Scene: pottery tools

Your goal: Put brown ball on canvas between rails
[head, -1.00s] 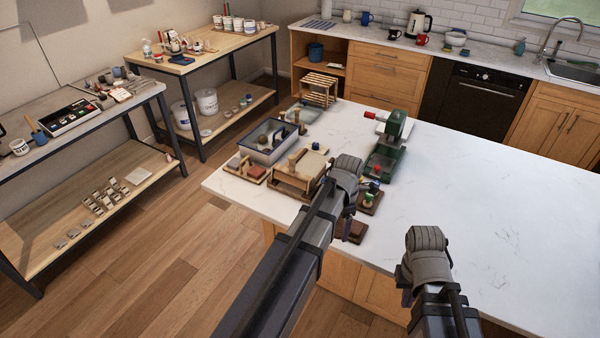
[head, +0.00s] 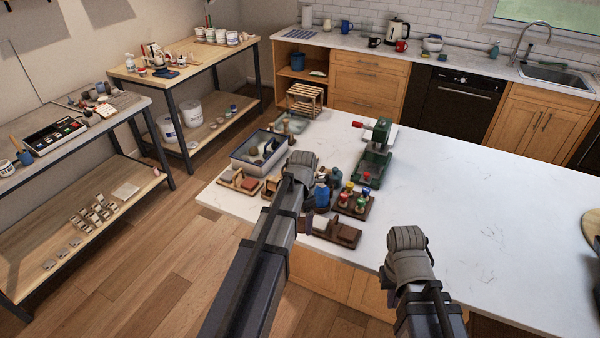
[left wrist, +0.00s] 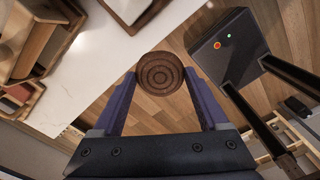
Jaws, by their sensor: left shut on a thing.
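In the left wrist view, my left gripper (left wrist: 160,80) is shut on the brown ball (left wrist: 160,72), a round dark-brown thing with concentric rings on its face. The wooden floor shows below it, past the white counter's edge. In the head view my left wrist (head: 301,168) is over the counter's near left part; its fingers and the ball are hidden. The wooden rail frame (head: 270,187) shows only in part beside my left arm, which hides the canvas. My right gripper (head: 408,250) is at the counter's near edge; its fingers are hidden.
Crowding the counter's left end are a grey-blue tub (head: 236,160), a board with brown blocks (head: 238,181), a rack of coloured-topped bottles (head: 354,202), a dark wooden tray (head: 337,232) and a green press (head: 375,157).

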